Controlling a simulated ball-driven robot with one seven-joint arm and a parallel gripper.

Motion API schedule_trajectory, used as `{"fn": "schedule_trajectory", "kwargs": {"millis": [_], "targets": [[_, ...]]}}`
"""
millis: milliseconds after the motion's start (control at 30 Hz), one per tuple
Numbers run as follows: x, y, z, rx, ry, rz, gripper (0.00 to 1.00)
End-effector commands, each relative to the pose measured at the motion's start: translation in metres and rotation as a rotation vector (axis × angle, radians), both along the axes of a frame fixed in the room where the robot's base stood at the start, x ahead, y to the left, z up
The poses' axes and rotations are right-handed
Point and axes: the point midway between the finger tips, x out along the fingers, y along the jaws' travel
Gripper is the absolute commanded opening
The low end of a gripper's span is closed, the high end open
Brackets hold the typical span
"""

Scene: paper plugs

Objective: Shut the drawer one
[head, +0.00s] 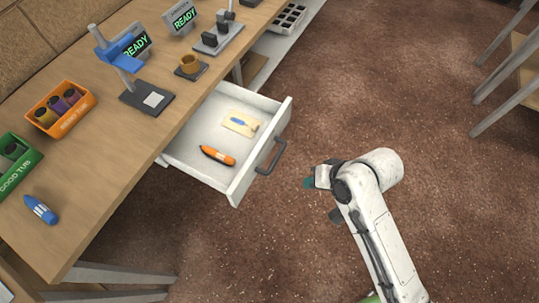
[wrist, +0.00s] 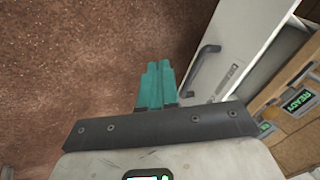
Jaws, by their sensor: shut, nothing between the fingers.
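The white drawer (head: 195,168) stands pulled out from under the wooden table in the head view. An orange marker-like item (head: 217,156) and a blue-and-cream item (head: 241,123) lie inside it. Its dark handle (head: 270,157) is on the front panel, which also shows in the wrist view (wrist: 232,55) with the handle (wrist: 202,66). My gripper (head: 309,183) is to the right of the handle, apart from it, over the floor. In the wrist view its teal fingers (wrist: 155,84) are together and empty, beside the drawer front.
The wooden table (head: 110,165) holds an orange tub (head: 62,112), a green tub (head: 14,165), a blue item (head: 40,209), a blue-topped stand (head: 122,60) and "READY" displays (head: 180,17). Shelving (head: 515,75) stands at the upper right. The carpet between is clear.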

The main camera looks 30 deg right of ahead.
Motion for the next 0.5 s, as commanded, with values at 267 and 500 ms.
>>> {"fn": "schedule_trajectory", "kwargs": {"millis": [267, 500], "targets": [[0.063, 0.007, 0.031, 0.367, -0.121, -0.329, 0.00], [0.079, 0.015, 0.019, 0.402, -0.123, -0.354, 0.00]]}}
